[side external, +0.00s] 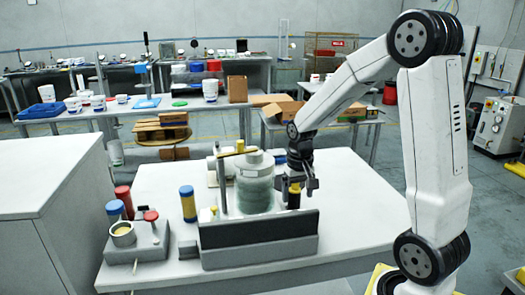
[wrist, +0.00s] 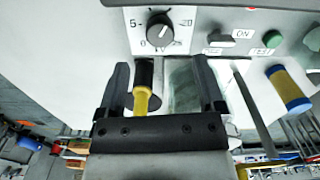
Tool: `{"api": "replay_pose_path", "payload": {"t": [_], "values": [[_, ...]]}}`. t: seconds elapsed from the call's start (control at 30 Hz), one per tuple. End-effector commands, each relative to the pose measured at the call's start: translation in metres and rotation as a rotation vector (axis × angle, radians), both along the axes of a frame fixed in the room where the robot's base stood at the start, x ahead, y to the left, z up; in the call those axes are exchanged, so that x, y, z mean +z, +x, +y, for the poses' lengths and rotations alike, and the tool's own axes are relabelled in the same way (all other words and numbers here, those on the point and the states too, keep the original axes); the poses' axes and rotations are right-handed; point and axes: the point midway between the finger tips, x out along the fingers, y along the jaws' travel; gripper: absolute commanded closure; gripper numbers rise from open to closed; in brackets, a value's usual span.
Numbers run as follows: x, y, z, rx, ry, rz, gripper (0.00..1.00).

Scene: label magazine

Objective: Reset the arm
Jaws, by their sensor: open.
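My gripper (side external: 298,184) hangs low over the right side of the white work table (side external: 350,205), just right of a glass jar (side external: 254,188). It is open: in the wrist view my gripper (wrist: 160,88) shows its two dark fingers spread wide. A black and yellow upright piece (wrist: 142,95) shows between them, nearer the left finger; I cannot tell whether it touches. It also shows below my gripper in the side view (side external: 293,199). The greenish glass of the jar (wrist: 184,88) shows beside the right finger.
A dark-fronted device (side external: 258,243) stands before the jar. A blue and yellow cylinder (side external: 188,204), a red cylinder (side external: 124,200) and a small grey box with a cup (side external: 140,243) stand left. A dial panel (wrist: 160,30) shows in the wrist view. The table's right side is clear.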

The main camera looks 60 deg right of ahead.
Motion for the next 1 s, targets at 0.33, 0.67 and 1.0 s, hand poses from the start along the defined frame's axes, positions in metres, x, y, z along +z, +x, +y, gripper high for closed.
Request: {"api": "replay_pose_path", "payload": {"t": [0.33,0.67,1.0], "values": [[0.015,0.0,0.0,0.0,0.0,0.0,0.13],[0.015,-0.001,0.005,0.014,0.001,0.001,0.13],[0.018,-0.019,0.067,0.208,0.006,0.014,0.13]]}}
